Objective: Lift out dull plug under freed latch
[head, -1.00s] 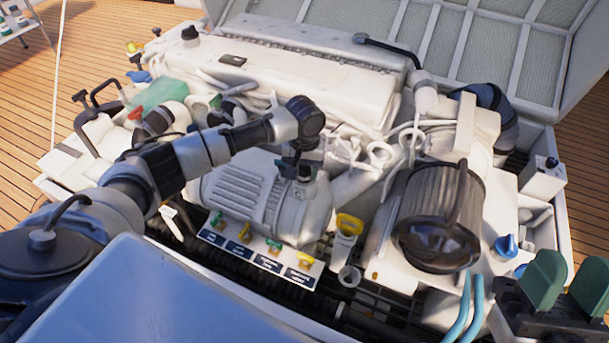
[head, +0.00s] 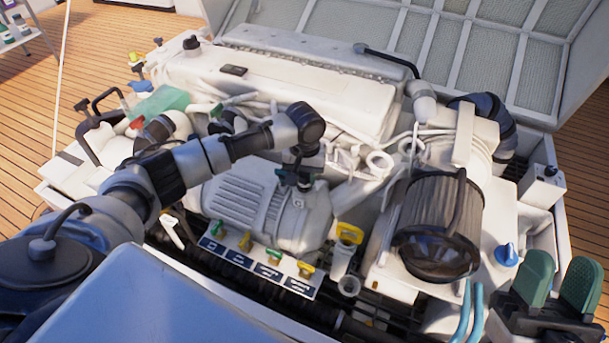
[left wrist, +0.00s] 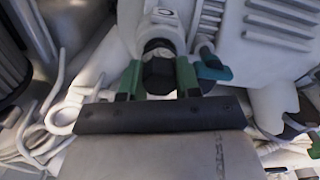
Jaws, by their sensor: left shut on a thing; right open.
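My left gripper (head: 298,172) reaches down over the right end of the ribbed grey-white engine housing (head: 245,203). In the left wrist view its green-padded fingers (left wrist: 158,80) are shut on a dark, dull cylindrical plug (left wrist: 158,70). The plug is in line with a pale round port (left wrist: 160,22); I cannot tell whether it is still seated. A teal lever (left wrist: 212,66), perhaps the latch, is beside the right-hand finger. My right gripper (head: 556,280) is open and empty at the lower right, with green pads apart.
A yellow-rimmed funnel (head: 349,234) and a large ribbed dark-lensed canister (head: 437,225) stand to the right. Yellow and green-handled valves on a labelled strip (head: 258,264) lie in front. A blue-grey panel (head: 150,305) fills the lower left. Hoses and pipes crowd the bay.

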